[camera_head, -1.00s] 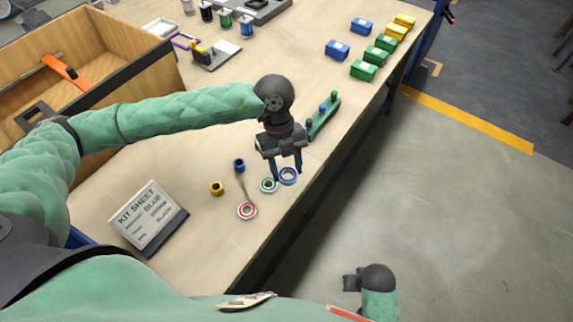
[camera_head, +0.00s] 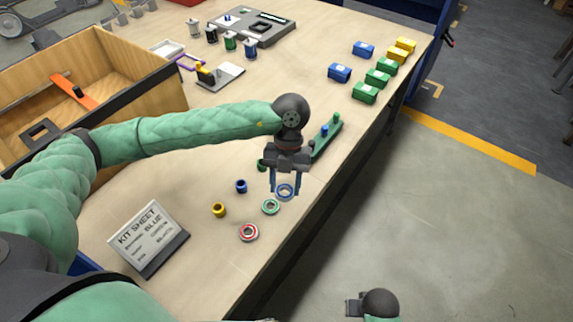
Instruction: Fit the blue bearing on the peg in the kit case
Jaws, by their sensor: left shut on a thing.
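The blue bearing (camera_head: 285,192) is a ring between the fingertips of my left gripper (camera_head: 285,188). The gripper points down and is shut on the bearing, which appears slightly above the table, near its right edge. The likely kit case is a flat grey case (camera_head: 270,38) with dark recesses at the back of the table; its peg is too small to make out surely. My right gripper (camera_head: 354,306) is low in the view, off the table over the floor, and its jaws cannot be read.
A green ring (camera_head: 271,207) and a red ring (camera_head: 249,232) lie near the held bearing. Blue (camera_head: 241,186) and yellow (camera_head: 218,210) bushings stand left. A green pegged rack (camera_head: 327,137) is behind the gripper. A kit sheet (camera_head: 148,238) reads BLUE. Coloured boxes (camera_head: 365,93) stand back right.

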